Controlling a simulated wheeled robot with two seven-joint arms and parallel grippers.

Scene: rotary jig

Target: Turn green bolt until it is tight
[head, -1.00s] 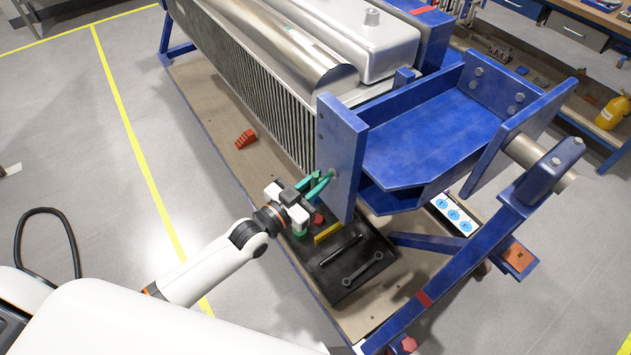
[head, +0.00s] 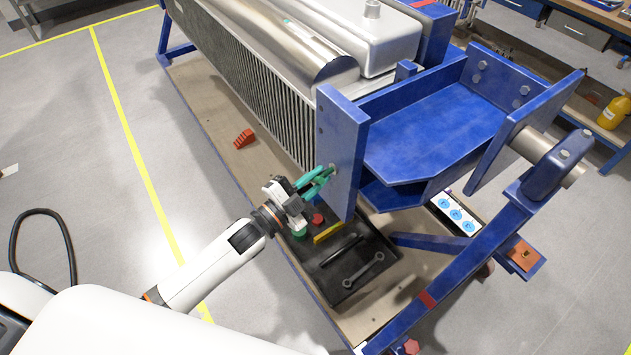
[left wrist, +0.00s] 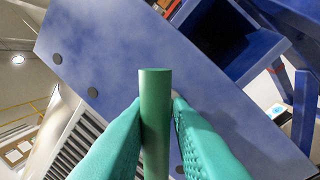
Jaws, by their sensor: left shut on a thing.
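The green bolt (left wrist: 155,110) shows in the left wrist view as a plain green shaft between the teal fingers, in front of the blue plate. In the head view the blue upright plate (head: 339,150) stands at the end of the jig, and the teal fingertips of my left gripper (head: 325,176) reach its left face. My left gripper, also in the left wrist view (left wrist: 157,118), is shut on the green bolt. The fingers hide most of the bolt in the head view. How deep the bolt sits cannot be told. My right gripper is not in view.
A black tray (head: 375,290) with a wrench (head: 363,269) and other tools lies on the wooden base below the gripper. A red stepped block (head: 244,139) lies on the base. A silver ribbed unit (head: 245,85) fills the jig. Blue frame beams (head: 455,262) stand to the right.

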